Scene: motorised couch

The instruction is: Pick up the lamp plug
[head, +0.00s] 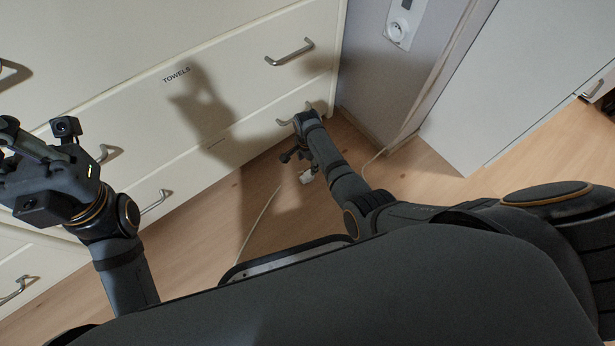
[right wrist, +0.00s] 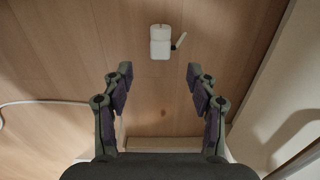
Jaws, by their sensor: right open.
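A cream drawer unit (head: 130,55) with metal handles and a "TOWELS" label stands behind my right gripper. A wall socket (head: 399,29) is at the top. A white cable (head: 260,222) lies on the floor. A white cabinet (head: 530,85) stands at right.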

